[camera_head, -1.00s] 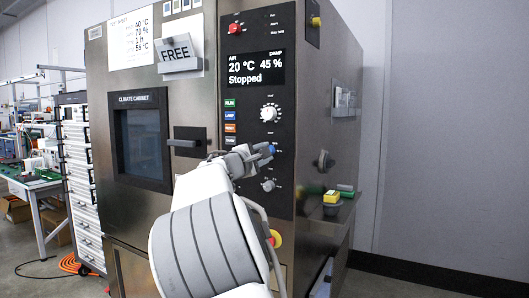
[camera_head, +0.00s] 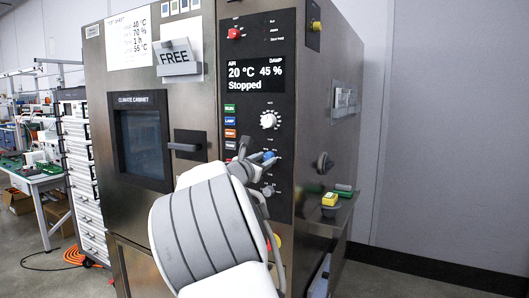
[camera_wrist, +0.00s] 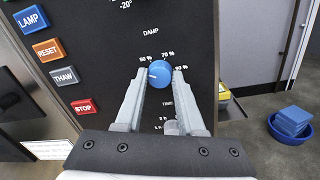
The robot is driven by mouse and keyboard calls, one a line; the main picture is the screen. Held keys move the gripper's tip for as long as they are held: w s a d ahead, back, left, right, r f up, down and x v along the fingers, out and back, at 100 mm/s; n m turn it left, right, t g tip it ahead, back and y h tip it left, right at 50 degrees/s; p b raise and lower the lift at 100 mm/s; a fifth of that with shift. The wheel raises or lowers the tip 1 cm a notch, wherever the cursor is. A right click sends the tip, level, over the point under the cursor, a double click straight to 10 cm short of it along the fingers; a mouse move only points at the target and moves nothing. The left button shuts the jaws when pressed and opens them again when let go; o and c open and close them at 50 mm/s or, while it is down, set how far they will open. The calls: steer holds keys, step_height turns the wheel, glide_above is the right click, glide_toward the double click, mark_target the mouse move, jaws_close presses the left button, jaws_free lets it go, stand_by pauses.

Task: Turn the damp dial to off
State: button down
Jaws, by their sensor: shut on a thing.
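The damp dial (camera_wrist: 160,74) is a round blue knob below the word DAMP on the black panel. A white mark on its face is at the left side, and percent labels curve above it. My gripper (camera_wrist: 159,80) has one finger on each side of the knob and is shut on it. In the head view the blue dial (camera_head: 268,156) shows just past my gripper (camera_head: 258,160), partly hidden by it. No off label is readable around the dial.
The display (camera_head: 256,73) reads 20 °C, 45 % and Stopped. A white knob (camera_head: 268,120) is above the dial and another knob (camera_head: 268,190) below. Coloured buttons (camera_wrist: 64,76) run along the left. A door handle (camera_head: 187,145) stands out left of my gripper.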

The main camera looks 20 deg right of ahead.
steer(key=n+p, duration=0.4)
steer(key=shift+r, duration=0.25)
steer(key=shift+f+n+p, duration=0.1)
steer(key=shift+n+p, duration=0.7)
steer(key=shift+n, duration=0.1)
steer(key=shift+f, duration=0.1)
steer(key=c, duration=0.5)
jaws_free()
steer(key=shift+a, duration=0.1)
steer(key=v, duration=1.7)
steer(key=shift+s+a+r+p, duration=0.1)
steer(key=shift+r+p, duration=0.1)
steer(key=shift+p, duration=0.2)
